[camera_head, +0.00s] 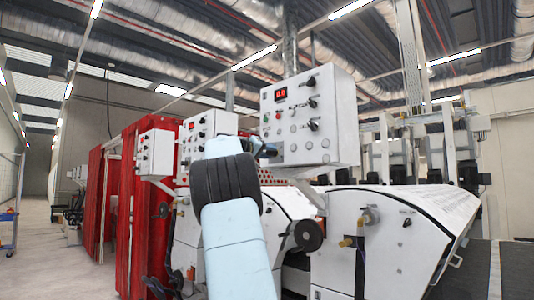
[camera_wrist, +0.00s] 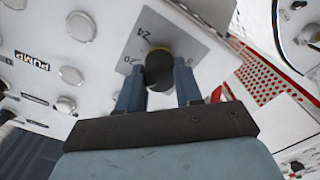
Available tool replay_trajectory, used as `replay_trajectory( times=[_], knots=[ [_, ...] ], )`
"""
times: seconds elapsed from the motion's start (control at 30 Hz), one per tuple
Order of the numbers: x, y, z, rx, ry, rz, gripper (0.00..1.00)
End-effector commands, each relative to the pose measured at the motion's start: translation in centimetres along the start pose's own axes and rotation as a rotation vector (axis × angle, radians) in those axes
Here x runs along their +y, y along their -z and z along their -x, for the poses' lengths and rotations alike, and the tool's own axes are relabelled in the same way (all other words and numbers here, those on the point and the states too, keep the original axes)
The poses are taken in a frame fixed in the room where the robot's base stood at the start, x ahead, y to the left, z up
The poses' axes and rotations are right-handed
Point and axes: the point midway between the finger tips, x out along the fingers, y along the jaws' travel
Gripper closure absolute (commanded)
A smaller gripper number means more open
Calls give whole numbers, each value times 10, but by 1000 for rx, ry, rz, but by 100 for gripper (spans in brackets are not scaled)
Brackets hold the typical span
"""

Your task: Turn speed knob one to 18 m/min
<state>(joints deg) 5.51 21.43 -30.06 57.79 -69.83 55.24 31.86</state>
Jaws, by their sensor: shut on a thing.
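The white control box (camera_head: 305,115) stands right of the middle in the head view, with a red digital display (camera_head: 281,95) that appears to read 0.0. In the wrist view a dark round knob (camera_wrist: 158,62) sits on a grey dial plate (camera_wrist: 205,58) with the numbers 24 and 20 visible. Its pointer mark and the rest of the scale are hidden or unclear. My gripper (camera_wrist: 159,84) is shut on this knob, with one blue-grey finger on each side. In the head view my gripper (camera_head: 266,151) is at the box's lower left edge, partly hidden by my arm.
Other black switches (camera_head: 311,81) and round buttons are on the box face. A round button (camera_wrist: 81,26) and a PUMP label (camera_wrist: 32,60) lie left of the dial in the wrist view. A second control box (camera_head: 201,137) and red curtains (camera_head: 127,190) stand further left. The white machine housing (camera_head: 385,240) is below.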

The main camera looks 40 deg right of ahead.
Motion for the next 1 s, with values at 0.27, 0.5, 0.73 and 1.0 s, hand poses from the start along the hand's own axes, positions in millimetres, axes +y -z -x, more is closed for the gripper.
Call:
replay_trajectory(
  times=[0.27,0.5,0.73,1.0],
  knots=[
    [-2,-2,-2,-5,1,-12,95],
    [-2,-2,-2,-5,1,-11,62],
    [-1,-1,-1,-3,0,-12,40],
    [0,0,1,-1,1,-13,40]
  ],
)
